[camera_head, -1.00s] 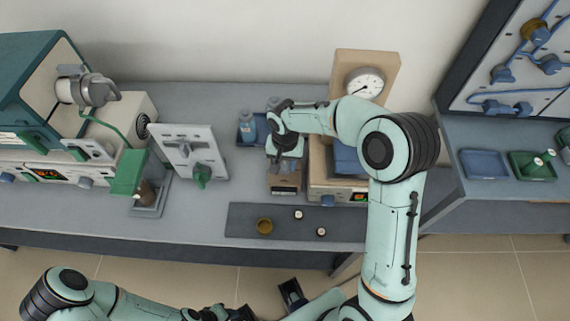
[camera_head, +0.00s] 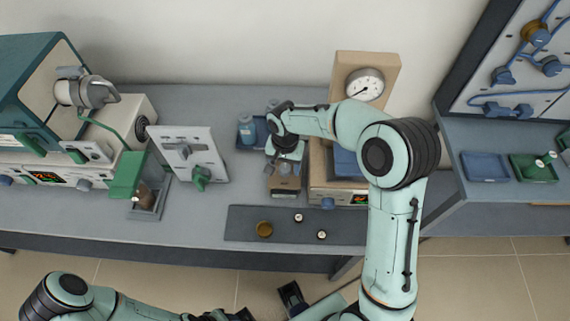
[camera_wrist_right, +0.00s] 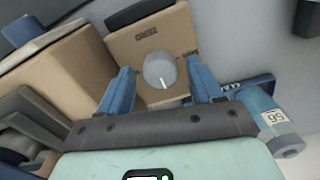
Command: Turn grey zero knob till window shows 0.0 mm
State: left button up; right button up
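The grey knob (camera_wrist_right: 159,70), with a white pointer line, sits on the face of a tan box (camera_wrist_right: 128,48) in the right wrist view. The two blue fingers of my right gripper (camera_wrist_right: 161,80) are spread apart on either side of the knob; contact is not visible. In the head view my right gripper (camera_head: 287,158) is over the small tan box (camera_head: 285,184), hiding its top and the knob. No window reading is legible. My left gripper (camera_head: 235,314) is at the bottom edge, partly cut off.
A dial gauge (camera_head: 365,85) on a tan stand is behind my right arm. A blue tray with a bottle (camera_head: 248,128) is close on the left of the gripper. A dark mat (camera_head: 245,212) with small round items lies in front.

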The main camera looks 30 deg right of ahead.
aim_at(285, 167)
notch_tip(285, 167, up, 13)
jog(key=p, duration=0.1)
jog(key=shift+r, duration=0.2)
dwell(0.8)
